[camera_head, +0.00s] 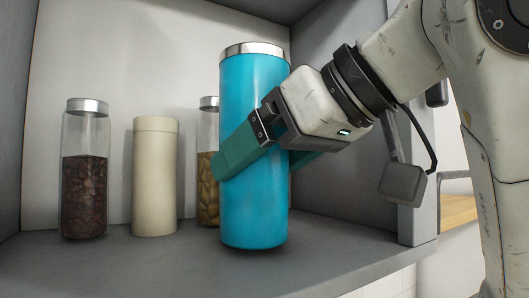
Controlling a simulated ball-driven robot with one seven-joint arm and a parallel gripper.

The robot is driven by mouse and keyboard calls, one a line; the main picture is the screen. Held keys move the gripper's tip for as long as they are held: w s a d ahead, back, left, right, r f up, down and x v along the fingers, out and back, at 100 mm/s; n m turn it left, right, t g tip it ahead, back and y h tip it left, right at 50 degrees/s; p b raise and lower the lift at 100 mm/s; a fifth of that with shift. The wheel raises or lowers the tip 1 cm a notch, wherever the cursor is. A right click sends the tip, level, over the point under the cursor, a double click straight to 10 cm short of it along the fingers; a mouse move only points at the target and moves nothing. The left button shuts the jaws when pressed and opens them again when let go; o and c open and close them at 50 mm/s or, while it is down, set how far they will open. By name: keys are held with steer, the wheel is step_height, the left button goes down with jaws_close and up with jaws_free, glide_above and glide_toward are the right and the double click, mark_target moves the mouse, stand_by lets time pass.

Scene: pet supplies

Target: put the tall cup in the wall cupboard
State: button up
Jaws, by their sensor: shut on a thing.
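A tall blue cup (252,205) with a silver rim stands upright in the grey wall cupboard (340,255), over the front part of its shelf. My gripper (262,160) comes in from the right and is shut on the cup around its middle. One green finger lies across the cup's front and the other shows behind its right side. The cup's base is at or just above the shelf; I cannot tell whether it touches.
A glass jar of dark beans (85,185) and a cream canister (155,180) stand on the shelf to the left. Another glass jar (208,195) is partly hidden behind the cup. The cupboard's side walls stand at left and right. The front shelf left of the cup is clear.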

steer(key=shift+f, duration=0.3)
steer(key=shift+f, duration=0.1)
steer(key=o, duration=1)
steer(key=b+v, duration=0.3)
steer(key=v, duration=0.9)
steer(key=shift+b, duration=0.35)
